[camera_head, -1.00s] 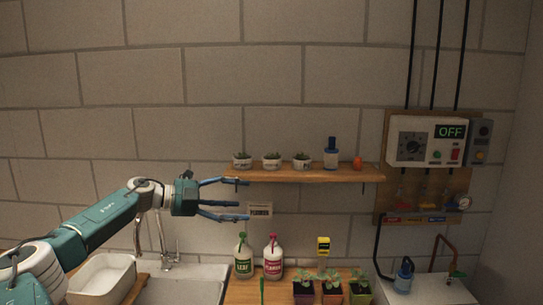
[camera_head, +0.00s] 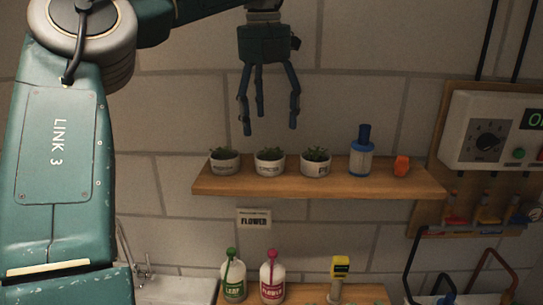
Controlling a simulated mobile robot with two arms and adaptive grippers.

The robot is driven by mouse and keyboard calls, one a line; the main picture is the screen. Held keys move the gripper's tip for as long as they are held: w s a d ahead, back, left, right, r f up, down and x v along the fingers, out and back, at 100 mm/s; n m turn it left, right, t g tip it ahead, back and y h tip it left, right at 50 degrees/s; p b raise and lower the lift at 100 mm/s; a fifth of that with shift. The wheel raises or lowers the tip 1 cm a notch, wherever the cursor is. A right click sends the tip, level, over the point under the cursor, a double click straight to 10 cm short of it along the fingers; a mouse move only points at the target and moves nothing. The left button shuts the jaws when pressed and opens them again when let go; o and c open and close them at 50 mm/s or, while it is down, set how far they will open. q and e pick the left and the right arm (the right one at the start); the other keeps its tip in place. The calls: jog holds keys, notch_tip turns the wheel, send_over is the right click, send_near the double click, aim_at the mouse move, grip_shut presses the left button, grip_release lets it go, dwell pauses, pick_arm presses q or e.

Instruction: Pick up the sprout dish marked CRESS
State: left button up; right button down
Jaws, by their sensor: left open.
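Three small white sprout dishes with green sprouts stand in a row on the wooden shelf (camera_head: 330,186). The middle dish (camera_head: 269,168) has a small label that seems to read CRESS, though the print is hard to make out. The left dish (camera_head: 225,167) and the right dish (camera_head: 315,169) carry other small labels. My left gripper (camera_head: 268,118) hangs above the row with its fingers pointing down, open and empty. In the picture its fingertips are just above the middle dish, not touching it. My right gripper is not in view.
A blue and white bottle (camera_head: 361,153) and an orange object (camera_head: 401,166) stand on the shelf right of the dishes. Below are a green-labelled bottle (camera_head: 233,280) and a pink-labelled bottle (camera_head: 272,280). A control panel (camera_head: 490,130) is on the right wall.

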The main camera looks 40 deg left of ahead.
aim_at(270, 155)
pick_arm(q)
notch_tip(270, 155, down, 4)
jog(key=shift+s+a+r, duration=0.1)
jog(key=shift+a, duration=0.05)
jog(key=shift+f, duration=0.3)
jog(key=shift+w+d+f+p, duration=0.15)
jog(key=shift+d+f+p, duration=0.05)
jog(key=shift+f+p, duration=0.4)
jog(key=shift+w+d+f+p, duration=0.15)
jog(key=shift+f+p, duration=0.35)
jog(key=shift+f, duration=0.05)
notch_tip(270, 155, down, 2)
jog(key=shift+w+f+p, duration=0.1)
jog(key=shift+f+p, duration=0.05)
jog(key=shift+p, duration=0.25)
jog(key=shift+a+f, duration=0.1)
jog(key=shift+f, duration=0.15)
jog(key=shift+a+f, duration=0.1)
jog(key=shift+f, duration=0.05)
jog(key=c, duration=1.3)
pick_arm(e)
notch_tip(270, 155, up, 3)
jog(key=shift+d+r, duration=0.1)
